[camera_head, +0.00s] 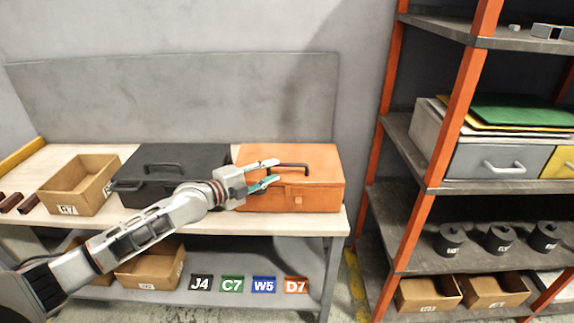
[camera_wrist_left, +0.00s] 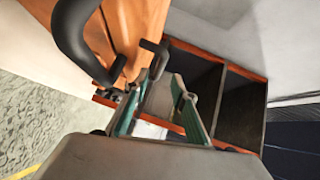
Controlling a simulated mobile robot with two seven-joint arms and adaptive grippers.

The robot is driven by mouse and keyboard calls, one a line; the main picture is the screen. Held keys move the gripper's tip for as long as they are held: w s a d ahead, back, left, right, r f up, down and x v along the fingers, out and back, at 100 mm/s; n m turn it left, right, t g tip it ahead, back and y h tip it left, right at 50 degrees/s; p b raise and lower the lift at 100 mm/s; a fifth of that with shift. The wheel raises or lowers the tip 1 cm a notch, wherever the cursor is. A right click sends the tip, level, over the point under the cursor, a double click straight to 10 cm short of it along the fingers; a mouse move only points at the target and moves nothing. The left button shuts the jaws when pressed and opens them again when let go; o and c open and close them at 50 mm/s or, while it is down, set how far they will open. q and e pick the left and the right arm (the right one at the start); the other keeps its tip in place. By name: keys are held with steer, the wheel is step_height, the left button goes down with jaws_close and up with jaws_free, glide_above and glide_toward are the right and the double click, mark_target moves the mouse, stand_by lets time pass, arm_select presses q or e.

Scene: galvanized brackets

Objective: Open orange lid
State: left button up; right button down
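The orange box (camera_head: 318,190) sits at the right end of the workbench, and its orange lid (camera_head: 325,157) looks closed. A dark handle (camera_head: 294,166) stands on the lid, and a small latch (camera_head: 298,200) is on the front. My left gripper (camera_head: 271,172) is in front of the box's left part, its fingers apart and pointing right toward the handle. In the left wrist view the handle (camera_wrist_left: 72,42) arches to the upper left, outside the open fingers (camera_wrist_left: 168,88). No grip on the handle shows. My right gripper is not in view.
A black case (camera_head: 165,165) stands left of the orange box, close beside it. A cardboard bin (camera_head: 62,205) is further left on the workbench (camera_head: 335,216). An orange-framed shelf rack (camera_head: 459,90) stands to the right, across a gap.

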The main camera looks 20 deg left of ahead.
mark_target(285, 166)
arm_select(q)
steer(key=b+x, duration=0.1)
steer(key=x, duration=0.6)
steer(key=shift+d+f, duration=0.1)
steer(key=shift+d, duration=0.05)
jaws_close()
